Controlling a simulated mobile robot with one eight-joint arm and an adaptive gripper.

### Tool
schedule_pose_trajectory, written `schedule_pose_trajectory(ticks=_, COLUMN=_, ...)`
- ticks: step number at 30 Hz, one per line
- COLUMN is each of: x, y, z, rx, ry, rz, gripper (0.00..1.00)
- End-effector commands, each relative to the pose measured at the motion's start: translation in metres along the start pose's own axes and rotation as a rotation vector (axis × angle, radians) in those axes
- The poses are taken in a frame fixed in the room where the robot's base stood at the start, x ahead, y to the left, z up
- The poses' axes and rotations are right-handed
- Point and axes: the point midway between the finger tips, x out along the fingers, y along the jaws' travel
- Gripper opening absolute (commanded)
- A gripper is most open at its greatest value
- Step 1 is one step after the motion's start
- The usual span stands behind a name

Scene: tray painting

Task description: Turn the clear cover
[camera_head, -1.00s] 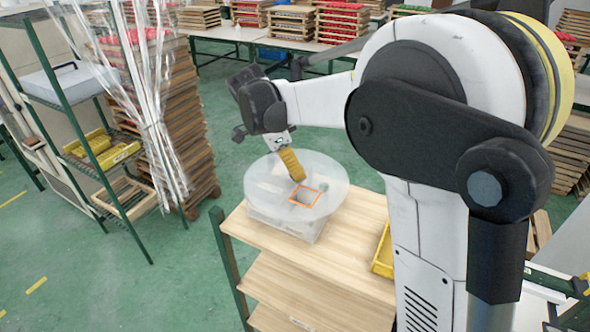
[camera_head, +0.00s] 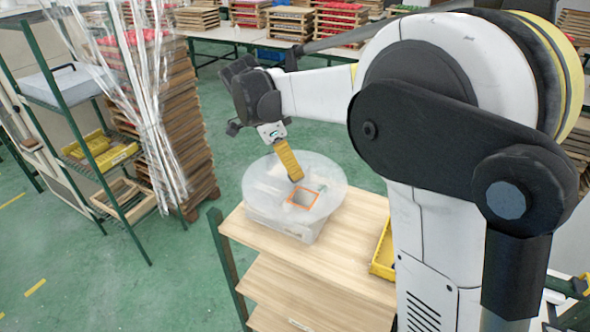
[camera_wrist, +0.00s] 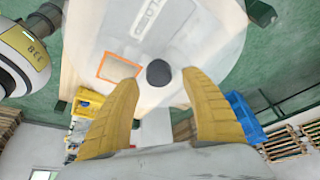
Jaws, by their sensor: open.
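The clear cover (camera_head: 325,180) is a round, translucent disc on top of a pale box (camera_head: 315,234) on the wooden table. An orange square outline shows on or through the cover. In the wrist view the cover (camera_wrist: 205,38) fills the upper middle, with a dark round knob (camera_wrist: 159,73) near its lower edge. My gripper (camera_head: 294,178) has yellow fingers and reaches down at the cover's middle. In the wrist view my gripper (camera_wrist: 160,80) is open, with one finger on each side of the knob. I cannot tell whether the fingers touch it.
The wooden table (camera_head: 345,256) has bare top around the box. A yellow tray (camera_head: 383,252) lies at its right side. A green shelf rack (camera_head: 90,150) and stacked wooden trays (camera_head: 188,120) stand to the left. Open green floor (camera_head: 195,285) lies in front.

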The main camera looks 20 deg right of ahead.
Motion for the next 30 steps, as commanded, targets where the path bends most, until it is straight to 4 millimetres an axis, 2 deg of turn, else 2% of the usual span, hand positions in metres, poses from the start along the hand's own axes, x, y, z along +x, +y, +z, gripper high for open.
schedule_pose_trajectory(ticks=6, x=-0.051, y=0.0, z=0.0, rx=-0.001, ry=0.0, rz=-0.001, gripper=0.55)
schedule_pose_trajectory(ticks=12, x=-0.085, y=0.0, z=0.0, rx=0.0, ry=0.0, rz=0.0, gripper=0.55)
schedule_pose_trajectory(ticks=18, x=-0.096, y=0.001, z=-0.001, rx=0.001, ry=0.0, rz=0.001, gripper=0.55)
schedule_pose_trajectory(ticks=30, x=-0.096, y=0.001, z=-0.001, rx=0.001, ry=0.0, rz=0.001, gripper=0.55)
